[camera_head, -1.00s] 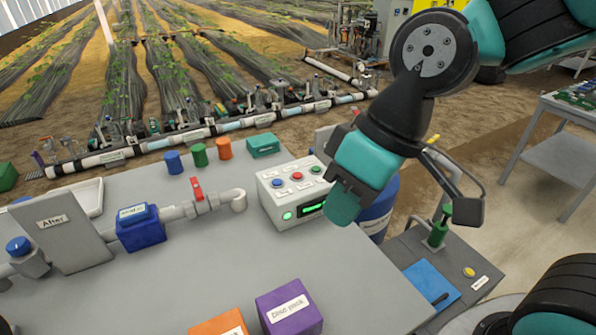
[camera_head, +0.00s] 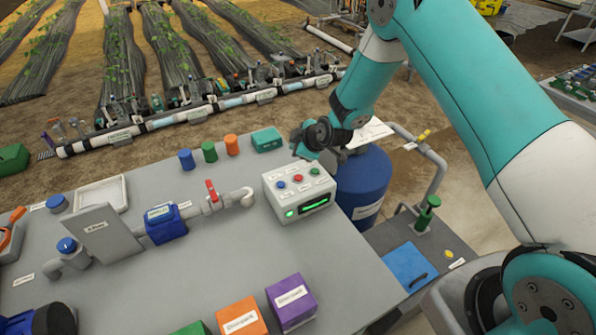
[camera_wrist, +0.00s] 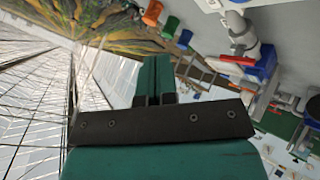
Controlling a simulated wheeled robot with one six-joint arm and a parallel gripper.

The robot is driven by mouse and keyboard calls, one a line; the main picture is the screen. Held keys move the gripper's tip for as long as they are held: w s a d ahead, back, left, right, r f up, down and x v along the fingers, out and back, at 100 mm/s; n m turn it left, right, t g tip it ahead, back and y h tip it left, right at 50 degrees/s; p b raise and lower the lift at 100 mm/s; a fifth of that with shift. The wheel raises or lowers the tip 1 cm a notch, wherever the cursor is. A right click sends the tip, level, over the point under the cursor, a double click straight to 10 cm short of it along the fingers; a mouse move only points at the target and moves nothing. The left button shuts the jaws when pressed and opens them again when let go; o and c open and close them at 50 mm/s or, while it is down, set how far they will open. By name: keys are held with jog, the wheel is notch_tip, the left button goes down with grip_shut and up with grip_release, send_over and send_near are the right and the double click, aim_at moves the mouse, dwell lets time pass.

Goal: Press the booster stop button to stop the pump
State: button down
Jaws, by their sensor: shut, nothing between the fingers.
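A pale control box (camera_head: 285,202) stands on the grey table. Its sloped top has a blue button (camera_head: 281,185), a red button (camera_head: 298,178) and a green button (camera_head: 315,171), with labels too small to read. Its front has a lit green lamp (camera_head: 290,213) and a lit green display (camera_head: 315,204). My gripper (camera_head: 301,148) is in the air near the box's back edge, above the buttons in the picture, and appears apart from them. Its teal fingers are shut and empty in the wrist view (camera_wrist: 153,80).
A pipe with a red-handled valve (camera_head: 211,191) and a blue meter (camera_head: 166,224) is left of the box. Blue, green and orange cylinders and a teal block (camera_head: 267,139) stand behind. A blue drum (camera_head: 362,182) is at right. Purple (camera_head: 291,302) and orange blocks are in front.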

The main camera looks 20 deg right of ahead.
jog(key=shift+f, duration=0.2)
jog(key=b, duration=0.4)
send_over(297, 178)
notch_tip(297, 178, down, 7)
jog(key=shift+f, duration=0.15)
jog(key=shift+f+b, duration=0.6)
jog(key=shift+b, duration=0.05)
dwell(1.5)
jog(key=shift+f+b, duration=0.45)
jog(key=shift+b, duration=0.15)
jog(key=shift+f+b, duration=0.35)
jog(key=shift+b, duration=0.05)
dwell(0.4)
jog(key=shift+r, duration=0.2)
jog(key=shift+r+p, duration=0.3)
jog(key=shift+r, duration=0.3)
